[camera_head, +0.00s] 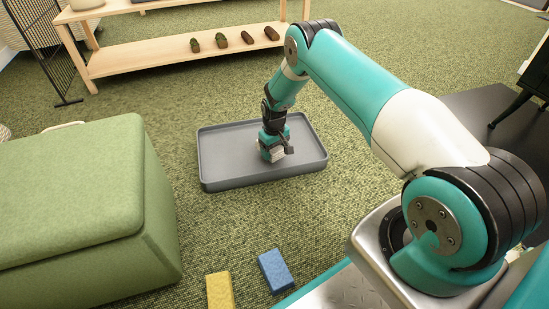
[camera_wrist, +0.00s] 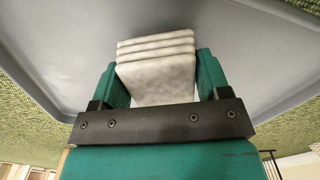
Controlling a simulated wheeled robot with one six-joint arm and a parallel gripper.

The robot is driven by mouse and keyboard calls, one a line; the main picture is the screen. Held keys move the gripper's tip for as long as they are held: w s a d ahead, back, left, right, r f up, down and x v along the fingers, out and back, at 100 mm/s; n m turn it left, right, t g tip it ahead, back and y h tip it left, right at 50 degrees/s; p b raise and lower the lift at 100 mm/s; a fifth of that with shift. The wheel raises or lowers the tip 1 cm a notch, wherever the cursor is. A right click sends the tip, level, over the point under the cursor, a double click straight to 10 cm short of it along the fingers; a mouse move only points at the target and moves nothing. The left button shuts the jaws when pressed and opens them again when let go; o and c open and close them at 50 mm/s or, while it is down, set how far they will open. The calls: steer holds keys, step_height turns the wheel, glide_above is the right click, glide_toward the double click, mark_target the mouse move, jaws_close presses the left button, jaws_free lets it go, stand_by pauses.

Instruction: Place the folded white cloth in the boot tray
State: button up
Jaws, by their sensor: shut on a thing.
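The folded white cloth (camera_wrist: 158,75) is a thick stack of layers between the two fingers of my gripper (camera_wrist: 156,80) in the wrist view. My gripper is shut on it. In the head view my gripper (camera_head: 275,152) points down over the grey boot tray (camera_head: 222,165), inside its rim. Only a small part of the cloth (camera_head: 274,153) shows there beneath the gripper. The tray's grey floor (camera_wrist: 65,50) surrounds the cloth in the wrist view. I cannot tell whether the cloth touches the tray floor.
The tray lies on green carpet (camera_head: 330,225). A green ottoman (camera_head: 80,200) stands at the left. A yellow block (camera_head: 220,290) and a blue block (camera_head: 275,271) lie in front. A wooden shelf (camera_head: 160,62) with shoe-like brown things (camera_head: 221,40) stands behind. The tray is otherwise empty.

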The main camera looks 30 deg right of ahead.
steer(key=shift+f+b, duration=0.45)
steer(key=shift+f, duration=0.9)
steer(key=o, duration=0.9)
steer(key=shift+r, duration=0.1)
steer(key=shift+r, duration=0.1)
